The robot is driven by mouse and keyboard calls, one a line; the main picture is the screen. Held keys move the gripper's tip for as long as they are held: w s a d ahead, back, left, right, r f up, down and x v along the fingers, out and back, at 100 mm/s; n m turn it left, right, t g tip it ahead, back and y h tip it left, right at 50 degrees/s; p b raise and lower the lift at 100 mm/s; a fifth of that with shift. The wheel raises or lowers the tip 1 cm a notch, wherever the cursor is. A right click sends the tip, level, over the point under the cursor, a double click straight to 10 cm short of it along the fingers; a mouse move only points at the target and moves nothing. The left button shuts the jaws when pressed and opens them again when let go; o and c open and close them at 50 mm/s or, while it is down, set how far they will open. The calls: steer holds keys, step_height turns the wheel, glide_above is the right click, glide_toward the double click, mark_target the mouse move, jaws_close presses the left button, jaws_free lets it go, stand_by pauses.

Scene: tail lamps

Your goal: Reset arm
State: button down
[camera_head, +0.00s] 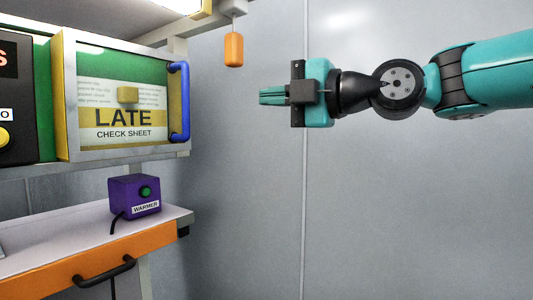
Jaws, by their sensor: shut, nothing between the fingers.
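My gripper (265,96) is at the upper middle of the head view, at the end of my teal and black arm. It points left, and its fingers are together with nothing between them. My arm reaches in from the right edge, about level. The gripper is in front of a plain grey wall and touches nothing that I can see.
An orange pendant (233,50) hangs left of my gripper. Further left are a cabinet (120,160) with a blue handle (180,100) and a "LATE CHECK SHEET" sign, a purple "WARMER" box (134,196) on a shelf, and an orange drawer (60,280). The lower right is clear.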

steer(key=s+d+f+m+g+h, duration=0.2)
steer(key=s+d+f+m+h, duration=0.2)
steer(key=s+d+f+m, duration=0.2)
steer(key=s+d+f+m+g+h, duration=0.2)
steer(key=s+d+f+m+h, duration=0.2)
steer(key=s+f+m, duration=0.6)
steer(key=s+d+f+m+g+h, duration=0.3)
steer(key=s+d+f+m, duration=0.4)
steer(key=f, duration=0.8)
steer(key=shift+s+d+m+h, duration=0.35)
steer(key=shift+s+m+h, duration=0.05)
steer(key=shift+m+h, duration=0.3)
